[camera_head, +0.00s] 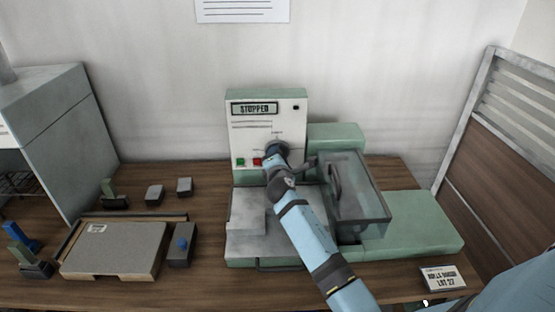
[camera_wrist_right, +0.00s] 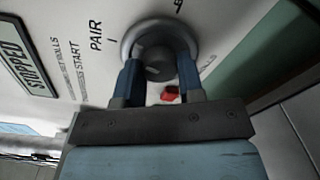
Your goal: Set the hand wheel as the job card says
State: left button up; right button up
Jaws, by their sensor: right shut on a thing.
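The control panel (camera_head: 292,120) stands on the machine at the back middle, and its display (camera_head: 255,108) reads STOPPED. My right gripper (camera_head: 276,152) is at the panel front. In the right wrist view its blue fingers (camera_wrist_right: 160,82) are shut on a dark round knob (camera_wrist_right: 153,60) with a grey ring (camera_wrist_right: 129,42), beside the words PAIR and START. A dark rounded shape, possibly the hand wheel (camera_head: 335,185), shows at the clear guard box (camera_head: 370,212). A printed card (camera_head: 443,277) at the front right bears the number 27; its other words are blurred. My left gripper is not in view.
A green button (camera_head: 240,162) and a red button (camera_head: 257,162) sit beside the knob. A grey flat panel (camera_head: 115,250) and several small blocks lie on the left. A grey cabinet (camera_head: 65,135) stands far left, a slatted partition (camera_head: 495,150) right.

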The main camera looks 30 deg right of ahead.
pick_arm(q)
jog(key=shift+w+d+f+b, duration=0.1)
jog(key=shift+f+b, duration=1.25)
jog(key=shift+b, duration=0.65)
pick_arm(e)
jog(key=shift+f+m+t, duration=0.1)
jog(key=shift+m+t, duration=0.2)
jog(key=shift+m, duration=6.2)
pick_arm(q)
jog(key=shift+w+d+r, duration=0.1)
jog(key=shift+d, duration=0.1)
pick_arm(e)
jog(key=o, duration=0.9)
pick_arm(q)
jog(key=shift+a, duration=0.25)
pick_arm(e)
jog(key=shift+s, duration=0.15)
